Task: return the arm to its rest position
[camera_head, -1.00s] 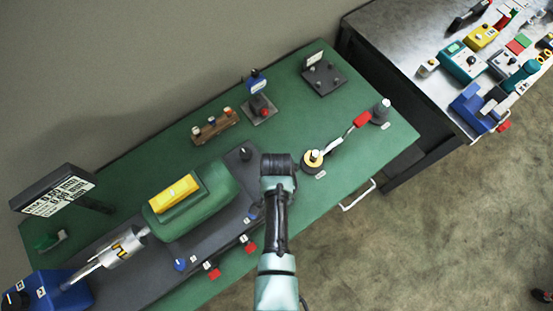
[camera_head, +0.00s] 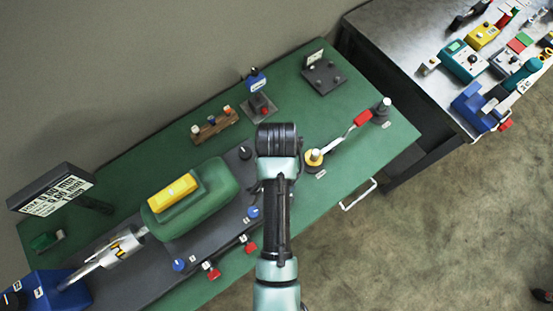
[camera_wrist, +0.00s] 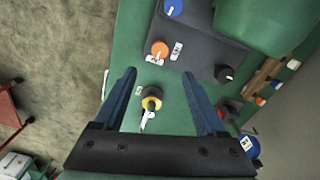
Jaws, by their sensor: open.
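My arm reaches up from the bottom of the head view over the green table (camera_head: 352,182). Its black end joint stands above the table's middle, and the fingertips are hidden there. In the wrist view my gripper (camera_wrist: 160,90) is open, with two blue fingers wide apart and nothing between them in grasp. Below the fingers a yellow-ringed valve with a pale knob (camera_wrist: 151,103) shows on the table; the head view shows this valve (camera_head: 314,158) just right of my arm. The gripper appears clear above it.
A green machine with a yellow block (camera_head: 173,193) and a sign display (camera_head: 55,195) stand left. A red-handled part and grey post (camera_head: 381,112) are at the right. A wooden rack (camera_head: 215,126) is behind.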

